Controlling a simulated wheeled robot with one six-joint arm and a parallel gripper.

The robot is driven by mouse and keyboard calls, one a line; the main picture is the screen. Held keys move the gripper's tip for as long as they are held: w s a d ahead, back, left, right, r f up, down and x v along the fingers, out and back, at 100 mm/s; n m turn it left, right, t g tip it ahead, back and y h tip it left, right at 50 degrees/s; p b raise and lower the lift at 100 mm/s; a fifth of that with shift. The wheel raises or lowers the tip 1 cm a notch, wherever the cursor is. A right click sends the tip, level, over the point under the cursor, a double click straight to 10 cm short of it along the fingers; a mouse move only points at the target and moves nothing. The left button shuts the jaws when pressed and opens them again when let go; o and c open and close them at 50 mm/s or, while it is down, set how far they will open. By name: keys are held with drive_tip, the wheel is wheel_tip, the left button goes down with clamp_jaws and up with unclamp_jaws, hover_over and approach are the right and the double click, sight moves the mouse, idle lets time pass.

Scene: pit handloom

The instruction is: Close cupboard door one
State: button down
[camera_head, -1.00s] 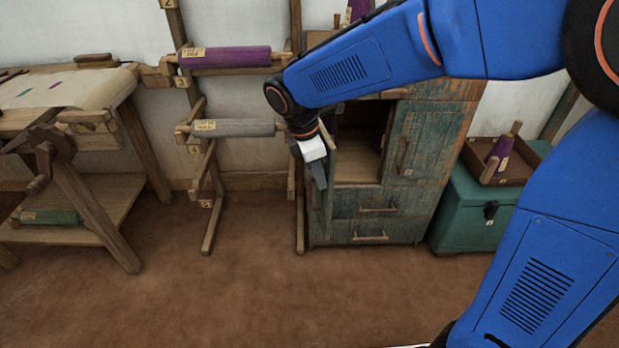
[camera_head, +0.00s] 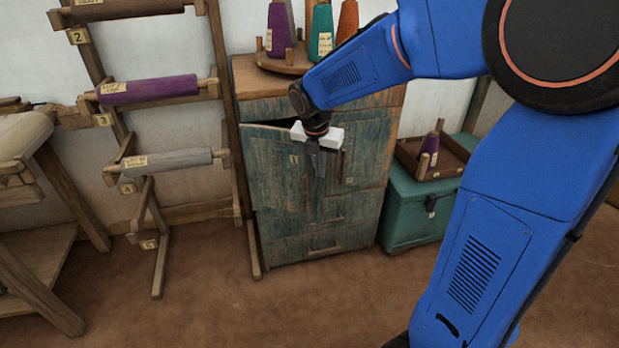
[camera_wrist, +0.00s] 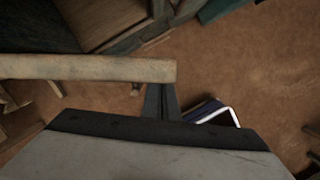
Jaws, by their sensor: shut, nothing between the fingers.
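The cupboard (camera_head: 322,244) is worn teal wood with two doors above drawers. Cupboard door one (camera_head: 270,185) is the left door, with a small label near its top. It stands ajar: a dark gap shows along its top edge. My gripper (camera_head: 319,188) points down in front of the cupboard, by this door's free edge and handle, its fingers shut and empty. In the wrist view the shut fingers (camera_wrist: 161,102) are beside a pale wooden bar, perhaps the handle. Part of the cupboard's inside shows at upper left there. I cannot tell whether the fingers touch the door.
A wooden rack (camera_head: 220,110) with purple and grey rolls stands close to the cupboard's left. A teal chest (camera_head: 415,207) with a tray on it stands at the right. Thread cones stand on top of the cupboard. The floor (camera_head: 210,300) in front is clear.

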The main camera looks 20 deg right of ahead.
drive_tip(key=w+d, duration=0.4)
drive_tip(key=w, duration=0.2)
drive_tip(key=shift+w+d, duration=0.15)
drive_tip(key=shift+w, duration=0.15)
drive_tip(key=shift+s, duration=0.1)
